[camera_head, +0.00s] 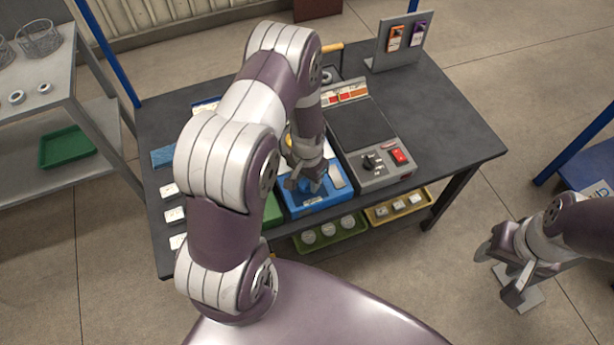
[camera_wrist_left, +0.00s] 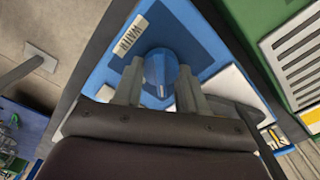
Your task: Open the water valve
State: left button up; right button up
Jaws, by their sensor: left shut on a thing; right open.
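The water valve knob is blue and sits on a blue panel marked WATER; the knob (camera_wrist_left: 160,72) shows between my left fingers in the left wrist view. In the head view the blue panel (camera_head: 312,203) lies near the table's front edge, with the knob mostly hidden under my left gripper (camera_head: 306,184). My left gripper (camera_wrist_left: 160,88) is shut on the knob, one finger on each side. My right gripper (camera_head: 507,276) is open and empty, right of the table and away from the valve.
A grey box with a black dial and red switch (camera_head: 399,157) stands right of the valve panel. A green unit (camera_wrist_left: 285,45) adjoins it. Trays of round and square pieces (camera_head: 399,207) sit below the front edge.

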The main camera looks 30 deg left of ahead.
aim_at(308, 181)
pick_arm(q)
jog(key=m, duration=0.4)
jog(key=shift+r+m+p, duration=0.1)
jog(key=shift+m+p, duration=0.2)
jog(key=shift+p, duration=0.05)
jog(key=m, duration=0.4)
jog(key=shift+d+m+p, duration=0.15)
jog(key=shift+m+p, duration=0.15)
jog(key=o, duration=1.1)
jog(key=shift+c, duration=0.2)
notch_tip(308, 181, up, 13)
jog(key=shift+f, duration=0.2)
